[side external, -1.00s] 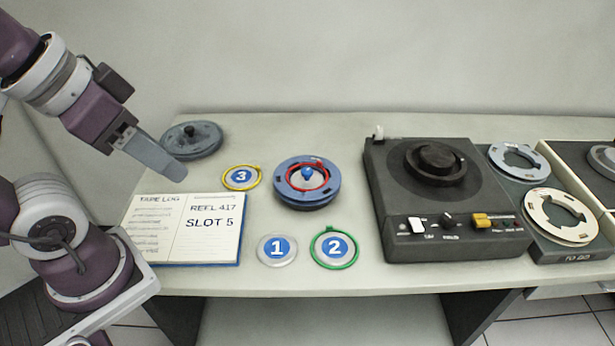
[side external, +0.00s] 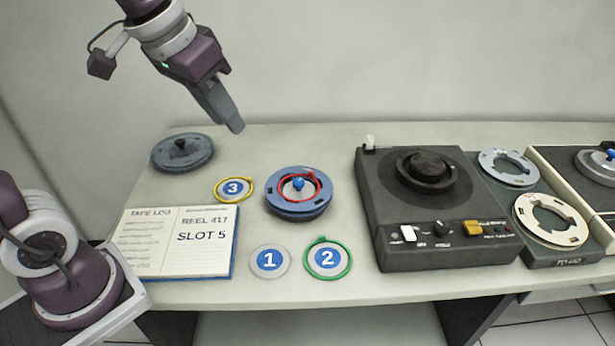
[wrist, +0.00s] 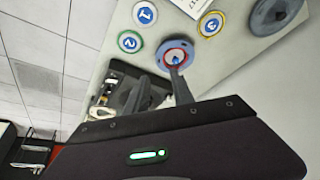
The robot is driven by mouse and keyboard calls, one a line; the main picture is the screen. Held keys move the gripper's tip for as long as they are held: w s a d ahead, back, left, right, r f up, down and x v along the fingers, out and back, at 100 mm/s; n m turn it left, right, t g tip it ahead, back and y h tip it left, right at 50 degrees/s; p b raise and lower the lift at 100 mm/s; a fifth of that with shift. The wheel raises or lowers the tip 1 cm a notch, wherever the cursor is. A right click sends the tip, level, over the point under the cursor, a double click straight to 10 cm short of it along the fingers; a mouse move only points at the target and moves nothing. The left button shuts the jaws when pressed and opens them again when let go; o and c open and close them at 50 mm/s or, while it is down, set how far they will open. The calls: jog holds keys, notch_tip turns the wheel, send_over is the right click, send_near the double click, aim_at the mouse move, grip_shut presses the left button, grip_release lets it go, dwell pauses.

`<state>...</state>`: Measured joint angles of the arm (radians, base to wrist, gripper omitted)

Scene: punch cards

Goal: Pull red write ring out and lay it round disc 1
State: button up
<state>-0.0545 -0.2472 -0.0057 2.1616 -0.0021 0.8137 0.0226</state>
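The red write ring (side external: 315,180) sits in the middle of a blue reel (side external: 298,208), around its blue hub knob (side external: 298,184). A red tab shows at its upper edge. In the wrist view the reel (wrist: 165,47) lies beyond my fingers, partly covered by one. Disc 1 (side external: 270,261) is a bare white disc with a blue numbered centre, left of disc 2. It also shows in the wrist view (wrist: 146,14). My gripper (side external: 228,118) is high above the table, up and left of the reel. Its fingers stand apart and empty in the wrist view (wrist: 158,85).
Disc 2 (side external: 327,258) has a green ring around it and disc 3 (side external: 234,188) a yellow ring. An open log book (side external: 180,243) lies left. A grey reel (side external: 182,153) lies at the back left. A dark tape unit (side external: 430,210) stands right, beside several flat rings.

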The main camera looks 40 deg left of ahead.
jog(key=w+a+f+g, duration=0.1)
jog(key=w+f, duration=0.2)
jog(key=w, duration=0.4)
jog(key=w+a+f, duration=0.2)
jog(key=w+f, duration=0.1)
jog(key=w, duration=0.3)
jog(key=g, duration=0.1)
send_near(310, 173)
jog(key=shift+n, duration=0.4)
jog(key=x, duration=0.8)
jog(key=shift+w+f, duration=0.1)
grip_shut()
